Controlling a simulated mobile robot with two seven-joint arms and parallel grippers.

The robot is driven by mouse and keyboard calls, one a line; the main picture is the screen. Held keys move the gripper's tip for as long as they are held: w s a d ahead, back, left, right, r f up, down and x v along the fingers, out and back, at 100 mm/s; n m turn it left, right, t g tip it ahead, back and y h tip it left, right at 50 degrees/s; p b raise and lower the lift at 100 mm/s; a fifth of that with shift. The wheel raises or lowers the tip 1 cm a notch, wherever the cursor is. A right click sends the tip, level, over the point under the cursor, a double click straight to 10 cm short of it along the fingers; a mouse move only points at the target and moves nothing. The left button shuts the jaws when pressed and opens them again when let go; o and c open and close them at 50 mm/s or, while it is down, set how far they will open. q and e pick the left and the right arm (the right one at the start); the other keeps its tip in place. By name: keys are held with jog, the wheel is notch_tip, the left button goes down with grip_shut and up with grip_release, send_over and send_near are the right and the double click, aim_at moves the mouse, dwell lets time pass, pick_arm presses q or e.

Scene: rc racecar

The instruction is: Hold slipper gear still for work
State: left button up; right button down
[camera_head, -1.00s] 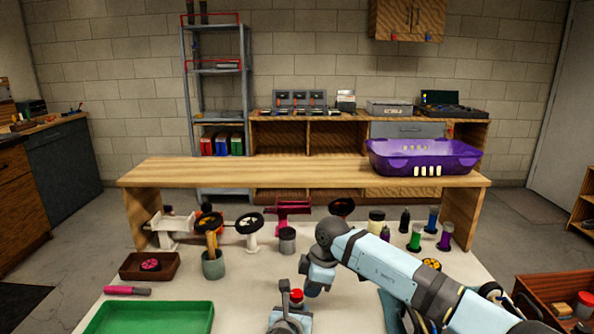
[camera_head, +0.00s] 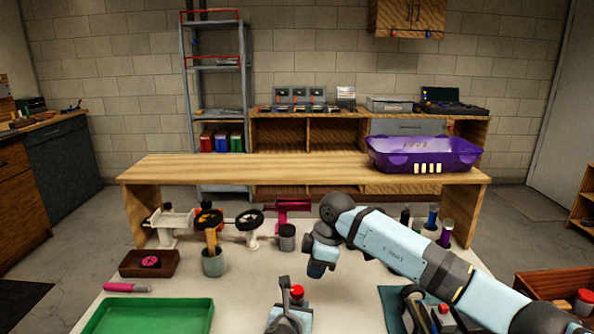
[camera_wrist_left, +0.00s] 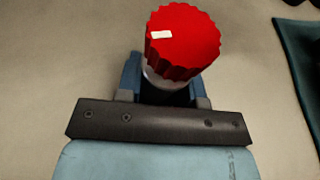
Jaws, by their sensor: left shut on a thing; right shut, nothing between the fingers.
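The slipper gear, a red toothed round piece with a small white mark on top, shows in the left wrist view (camera_wrist_left: 183,42) and in the head view (camera_head: 297,290). My left gripper (camera_head: 290,306) is shut on the pale body just under the red teeth and holds it upright at the near middle of the table. The lower part of the body is hidden between the fingers (camera_wrist_left: 168,90). My right gripper (camera_head: 317,271) is shut and empty, beyond the gear and slightly right of it, apart from it.
A green tray (camera_head: 150,318) lies near left, with a pink-handled tool (camera_head: 126,287) and a brown tray (camera_head: 140,268) behind it. A cup of tools (camera_head: 213,264) and several car parts stand along the back. A dark mat (camera_head: 392,296) lies right. A purple bin (camera_head: 420,158) sits on the raised shelf.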

pick_arm(q)
jog(key=shift+s+a+f, duration=0.1)
jog(key=shift+f, duration=0.35)
jog(key=o, duration=1)
jog(key=shift+o, duration=0.2)
jog(key=shift+s, duration=0.1)
jog(key=v, duration=1.2)
jog(key=shift+r, duration=0.4)
